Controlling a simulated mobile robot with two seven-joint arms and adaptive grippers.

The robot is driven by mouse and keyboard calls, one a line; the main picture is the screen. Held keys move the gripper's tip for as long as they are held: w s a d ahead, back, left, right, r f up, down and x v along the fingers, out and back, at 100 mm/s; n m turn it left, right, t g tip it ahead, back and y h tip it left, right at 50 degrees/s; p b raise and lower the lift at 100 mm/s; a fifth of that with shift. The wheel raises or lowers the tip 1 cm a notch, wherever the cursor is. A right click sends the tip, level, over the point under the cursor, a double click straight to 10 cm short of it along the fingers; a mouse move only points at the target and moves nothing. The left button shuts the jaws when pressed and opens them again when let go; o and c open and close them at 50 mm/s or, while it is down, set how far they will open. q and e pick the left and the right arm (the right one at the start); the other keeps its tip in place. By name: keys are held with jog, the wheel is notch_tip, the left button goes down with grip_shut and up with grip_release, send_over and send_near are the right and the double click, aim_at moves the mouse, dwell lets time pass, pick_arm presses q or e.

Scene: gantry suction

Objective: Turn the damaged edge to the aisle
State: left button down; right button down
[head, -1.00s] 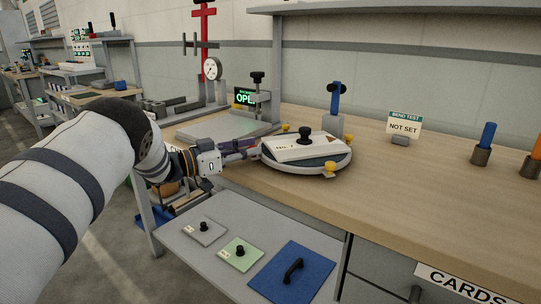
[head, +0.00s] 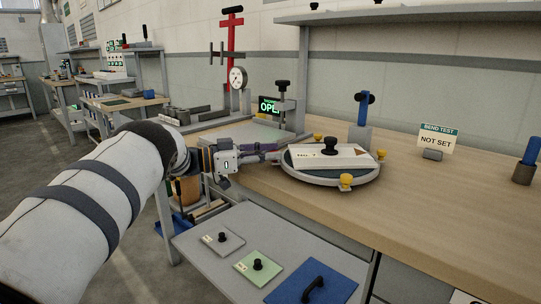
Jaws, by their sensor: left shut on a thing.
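A round grey turntable (head: 308,178) with yellow knobs (head: 346,182) around its rim stands on the wooden bench. A white plate (head: 310,160) with a black central knob (head: 330,146) lies on it. A dark patch (head: 362,150) shows at the plate's right end; I cannot tell if it is the damage. My left gripper (head: 276,154) comes in from the left and is shut on the turntable at its left rim. The exact part gripped is hidden by the fingers. My right gripper is not in view.
A blue-topped clamp post (head: 361,125) stands behind the turntable. A "NOT SET" sign (head: 436,141) stands to the right, with clear bench (head: 450,205) between. A gauge (head: 237,78) and red post are behind. A lower grey shelf (head: 240,227) holds small knobbed plates and a blue one.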

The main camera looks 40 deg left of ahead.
pick_arm(q)
jog(key=c, duration=1.4)
grip_release()
jog(key=v, duration=1.2)
